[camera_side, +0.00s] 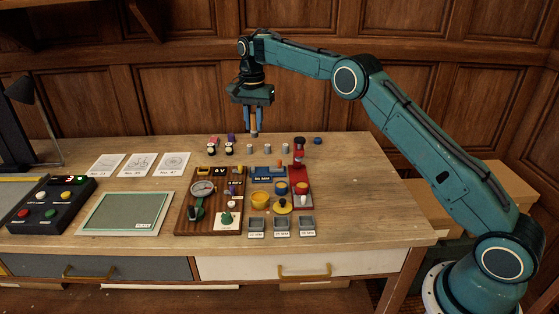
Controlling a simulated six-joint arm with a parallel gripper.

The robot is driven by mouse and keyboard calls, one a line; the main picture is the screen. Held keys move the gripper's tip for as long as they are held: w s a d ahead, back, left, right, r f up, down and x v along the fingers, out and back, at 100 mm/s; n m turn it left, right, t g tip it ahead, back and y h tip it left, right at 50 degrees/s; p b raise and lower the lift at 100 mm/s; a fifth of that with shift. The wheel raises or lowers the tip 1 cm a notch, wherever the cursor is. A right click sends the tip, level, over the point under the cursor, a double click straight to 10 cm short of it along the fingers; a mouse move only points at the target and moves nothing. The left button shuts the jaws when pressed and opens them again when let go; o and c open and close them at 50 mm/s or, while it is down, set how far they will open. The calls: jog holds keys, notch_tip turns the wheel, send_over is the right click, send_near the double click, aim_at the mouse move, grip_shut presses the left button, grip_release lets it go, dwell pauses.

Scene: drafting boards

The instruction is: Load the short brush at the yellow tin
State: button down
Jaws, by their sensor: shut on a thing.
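My gripper (254,131) points down above the back of the wooden desk. It is shut on a small, thin brown thing (254,134), possibly the short brush; the fingers hide most of it. A yellow, round, cup-like container (261,200) stands in front of the blue block, nearer the desk's front edge than my gripper. I cannot tell for sure that it is the yellow tin.
A brown board with a gauge (203,188) stands left of the yellow container. A red stand (301,170) is to its right. Small grey trays (281,224) lie in front. A button box (51,203) and a green-grey panel (123,214) are at left. The desk's right end is clear.

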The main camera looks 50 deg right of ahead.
jog(key=shift+s+a+f, duration=0.1)
jog(key=shift+a+f, duration=0.15)
jog(key=shift+f, duration=0.2)
jog(key=s+a+f, duration=0.4)
jog(key=s+f, duration=0.1)
jog(key=f, duration=0.4)
jog(key=shift+s, duration=0.35)
jog(key=shift+f, duration=0.3)
jog(key=shift+f, duration=2.75)
jog(key=shift+f, duration=0.65)
dwell(0.4)
notch_tip(320, 180, up, 7)
dwell(1.2)
dwell(0.6)
